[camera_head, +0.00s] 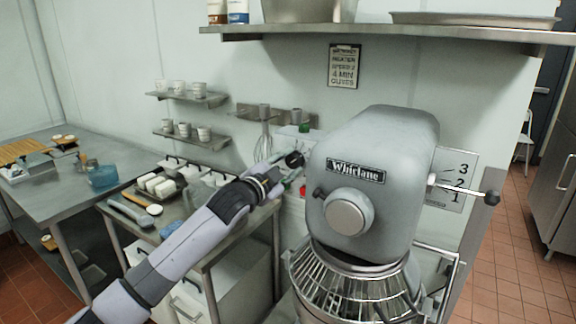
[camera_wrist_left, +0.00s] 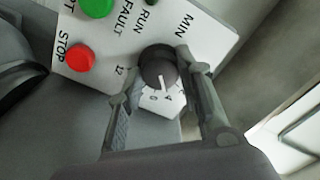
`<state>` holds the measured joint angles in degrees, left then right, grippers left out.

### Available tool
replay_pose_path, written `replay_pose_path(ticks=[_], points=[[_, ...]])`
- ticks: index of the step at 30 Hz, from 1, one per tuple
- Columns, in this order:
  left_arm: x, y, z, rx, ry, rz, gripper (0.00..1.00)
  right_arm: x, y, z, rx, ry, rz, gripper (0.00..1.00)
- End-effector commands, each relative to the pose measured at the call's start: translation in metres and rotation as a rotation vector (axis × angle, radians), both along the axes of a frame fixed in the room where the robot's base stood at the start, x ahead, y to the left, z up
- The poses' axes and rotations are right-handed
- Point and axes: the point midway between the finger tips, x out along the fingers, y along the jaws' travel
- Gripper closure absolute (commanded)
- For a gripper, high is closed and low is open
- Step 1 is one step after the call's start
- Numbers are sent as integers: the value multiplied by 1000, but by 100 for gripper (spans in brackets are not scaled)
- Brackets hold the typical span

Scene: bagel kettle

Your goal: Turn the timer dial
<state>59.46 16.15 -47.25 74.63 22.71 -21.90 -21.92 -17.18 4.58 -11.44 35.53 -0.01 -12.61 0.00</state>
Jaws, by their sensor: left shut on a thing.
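The timer dial (camera_wrist_left: 158,68) is a dark round knob with a white pointer line, on a white panel (camera_wrist_left: 208,32) marked MIN, in the left wrist view. Small numbers ring it, and the pointer is near the 4. My left gripper (camera_wrist_left: 152,77) is shut on the dial, one finger on each side. In the head view my left gripper (camera_head: 284,168) reaches the panel beside the large grey mixer (camera_head: 405,150), and the dial is hard to make out there. My right gripper is not in view.
A green button (camera_wrist_left: 97,6) and a red STOP button (camera_wrist_left: 80,59) sit close to the dial. The mixer's wire bowl guard (camera_head: 345,285) is right of my left arm. A steel table (camera_head: 215,240) with several small things stands below the arm.

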Motion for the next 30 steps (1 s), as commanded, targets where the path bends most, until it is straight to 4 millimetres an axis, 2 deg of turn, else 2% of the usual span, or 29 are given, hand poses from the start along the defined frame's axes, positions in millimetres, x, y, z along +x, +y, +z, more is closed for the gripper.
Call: replay_pose_path(ticks=[6, 7, 16, 26, 30], points=[[0, 0, 1, -1, -2, 1, 95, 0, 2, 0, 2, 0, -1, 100], [0, 0, 1, -1, -2, 1, 66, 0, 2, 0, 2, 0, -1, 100], [0, 0, 1, -2, -1, 0, 46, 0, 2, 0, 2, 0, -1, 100], [-1, 1, 0, -2, 0, -1, 46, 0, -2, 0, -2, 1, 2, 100], [-9, 5, 0, -2, 0, -1, 46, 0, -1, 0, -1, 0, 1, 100]])
